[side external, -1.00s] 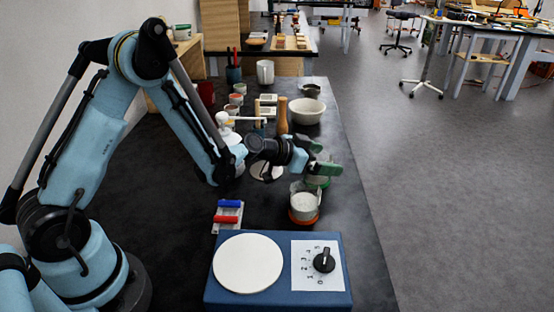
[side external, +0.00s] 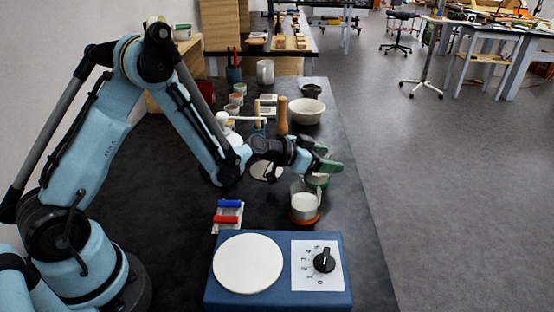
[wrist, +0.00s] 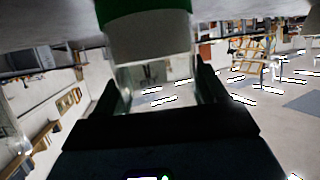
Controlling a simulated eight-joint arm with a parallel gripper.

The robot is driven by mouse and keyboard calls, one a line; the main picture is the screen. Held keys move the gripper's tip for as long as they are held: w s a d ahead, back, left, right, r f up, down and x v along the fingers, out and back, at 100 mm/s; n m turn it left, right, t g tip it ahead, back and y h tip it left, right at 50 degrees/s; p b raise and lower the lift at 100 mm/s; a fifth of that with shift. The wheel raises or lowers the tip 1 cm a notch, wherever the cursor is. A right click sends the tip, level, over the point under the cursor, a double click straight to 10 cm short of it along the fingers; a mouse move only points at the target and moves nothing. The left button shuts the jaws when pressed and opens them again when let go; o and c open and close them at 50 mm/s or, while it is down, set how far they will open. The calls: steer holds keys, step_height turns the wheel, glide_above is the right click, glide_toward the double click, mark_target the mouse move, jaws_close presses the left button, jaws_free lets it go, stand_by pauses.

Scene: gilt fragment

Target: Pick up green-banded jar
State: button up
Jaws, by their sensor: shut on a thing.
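The green-banded jar shows at the top of the wrist view, with its green band (wrist: 145,14) and a pale, clear body (wrist: 148,48) between my fingers. My gripper (wrist: 160,88) is shut on it. In the side view my gripper (side external: 326,158) reaches over the right part of the dark bench. The jar (side external: 318,181) is mostly hidden there under the green-tinted fingers. Whether it touches the bench is hard to tell.
An orange-based jar with pale contents (side external: 305,206) stands just in front of my gripper. A blue hotplate (side external: 278,299) lies at the front. A red and blue pen rack (side external: 228,215) is at left. A white bowl (side external: 307,110) and a wooden pestle (side external: 282,122) stand behind.

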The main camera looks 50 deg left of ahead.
steer(key=shift+r, duration=0.2)
steer(key=shift+r, duration=0.65)
steer(key=s+d+r, duration=0.7)
steer(key=d+r, duration=0.2)
steer(key=r, duration=0.1)
step_height(320, 180, up, 8)
steer(key=s+f+m+g+h, duration=0.3)
steer(key=s+f+m+h, duration=0.15)
steer(key=s, duration=0.55)
steer(key=s+d+r+m+g+h, duration=0.1)
steer(key=s+r+m+g+h, duration=0.1)
steer(key=s+m+g, duration=0.45)
steer(key=s+d+r+m+g+h, duration=0.1)
steer(key=s+r+m+g+h, duration=0.15)
steer(key=s, duration=0.65)
steer(key=shift+g, duration=0.3)
steer(key=shift+w+d+f, duration=0.1)
steer(key=shift+d+f, duration=0.05)
steer(key=shift+f, duration=6.25)
